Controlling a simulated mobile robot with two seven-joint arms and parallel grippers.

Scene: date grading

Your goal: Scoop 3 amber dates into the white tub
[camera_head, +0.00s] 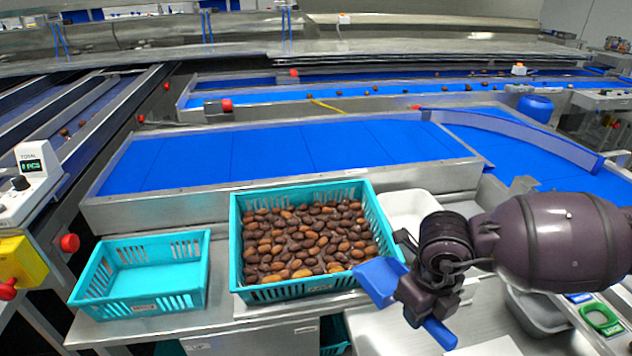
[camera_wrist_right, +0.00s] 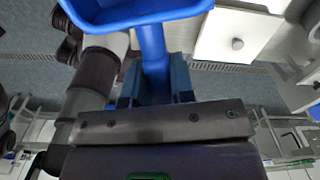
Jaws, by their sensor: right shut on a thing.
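A teal crate (camera_head: 236,243) full of brown, reddish and amber dates (camera_head: 305,240) stands in the middle of the counter. A few amber dates (camera_head: 301,273) lie along its front side. My right gripper (camera_head: 420,300) is shut on the handle of a blue scoop (camera_head: 376,279), at the crate's front right corner. The scoop also shows in the right wrist view (camera_wrist_right: 153,50); whether it holds anything cannot be seen. The white tub (camera_head: 408,203) stands right of the crate, partly hidden by my right arm. My left gripper is not in view.
An empty teal crate (camera_head: 148,280) stands to the left. A blue conveyor (camera_head: 290,150) runs behind the crates. A grey bin (camera_head: 535,312) and a green-rimmed item (camera_head: 600,320) are at the right. A counter display (camera_head: 32,167) is at the far left.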

